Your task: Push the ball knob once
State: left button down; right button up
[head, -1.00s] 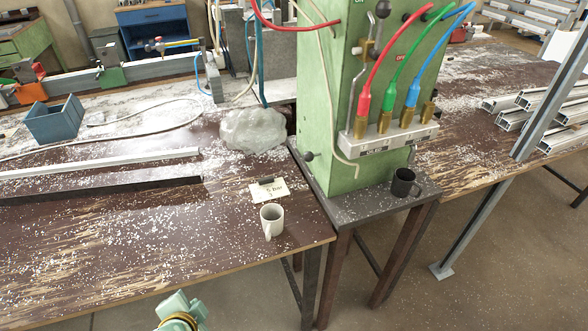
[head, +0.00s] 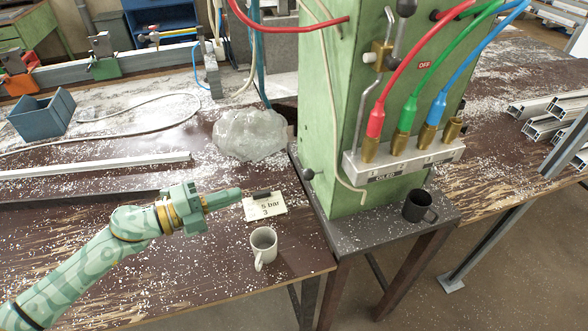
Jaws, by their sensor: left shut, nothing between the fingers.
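A small dark ball knob (head: 308,174) sticks out low on the left side of the green column (head: 335,120). Another dark ball (head: 406,7) tops a lever at the brass valve (head: 379,55) high on the column's front, partly cut by the frame's top. My left gripper (head: 238,193) is shut and empty. It is above the brown bench, left of the low knob and a little lower in the picture, with a clear gap between them. Its tips point right, close to the paper card in the picture. My right gripper is not in view.
A card marked 5 bar (head: 266,206) and a white mug (head: 263,246) are near my left gripper. A crumpled clear plastic bag (head: 250,134) lies behind. A black mug (head: 418,206) stands on the column's base. Red, green and blue hoses join a fitting block (head: 405,160).

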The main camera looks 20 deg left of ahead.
aim_at(303, 176)
pick_arm(q)
jog(key=shift+w+m+g, duration=0.1)
jog(key=shift+m+g, duration=0.2)
jog(key=shift+g, duration=0.1)
jog(key=x, duration=1.3)
jog(key=shift+w+d+r, duration=0.15)
jog(key=shift+w+d, duration=0.1)
jog(key=shift+d, duration=0.1)
